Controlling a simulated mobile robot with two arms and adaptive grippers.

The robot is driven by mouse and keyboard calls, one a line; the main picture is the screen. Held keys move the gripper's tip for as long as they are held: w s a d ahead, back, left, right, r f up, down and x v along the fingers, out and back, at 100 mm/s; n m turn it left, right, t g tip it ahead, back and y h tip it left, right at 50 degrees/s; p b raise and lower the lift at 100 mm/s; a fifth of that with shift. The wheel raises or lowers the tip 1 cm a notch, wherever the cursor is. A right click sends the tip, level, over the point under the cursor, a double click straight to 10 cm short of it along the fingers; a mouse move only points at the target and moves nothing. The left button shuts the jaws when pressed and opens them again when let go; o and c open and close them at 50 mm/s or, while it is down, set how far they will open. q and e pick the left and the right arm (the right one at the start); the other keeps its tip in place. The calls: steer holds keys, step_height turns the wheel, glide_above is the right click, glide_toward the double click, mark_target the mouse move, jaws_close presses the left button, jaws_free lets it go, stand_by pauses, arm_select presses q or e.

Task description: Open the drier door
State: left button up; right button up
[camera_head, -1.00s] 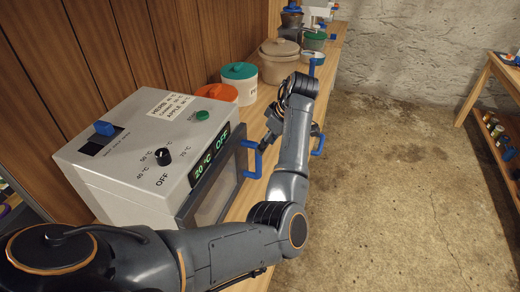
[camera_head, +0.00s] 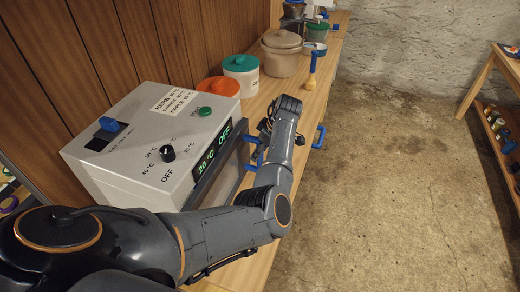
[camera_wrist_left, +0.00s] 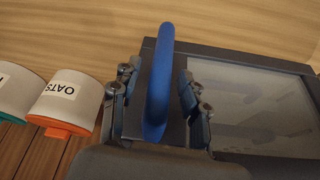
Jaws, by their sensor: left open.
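The drier is a pale grey box (camera_head: 140,170) with a black knob, a green button and a display reading 20 °C OFF. Its dark-framed glass door (camera_head: 222,178) faces right and looks shut. The blue door handle (camera_head: 257,155) is partly hidden by my left arm. In the left wrist view the blue handle (camera_wrist_left: 159,85) lies between the two fingers of my left gripper (camera_wrist_left: 155,100). The fingers are open, one on each side, with gaps to the handle. The door glass (camera_wrist_left: 265,105) fills the right of that view. My right gripper is not in view.
An orange-lidded canister (camera_head: 218,88), a teal-lidded canister (camera_head: 241,75) and a beige crock (camera_head: 282,55) stand behind the drier on the wooden bench. Another blue handle (camera_head: 319,136) sits at the bench's front edge. The concrete floor (camera_head: 390,190) to the right is clear.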

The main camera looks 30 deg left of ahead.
arm_select(q)
steer(key=shift+a+f, duration=0.15)
steer(key=shift+f, duration=0.3)
steer(key=shift+c, duration=0.5)
jaws_close()
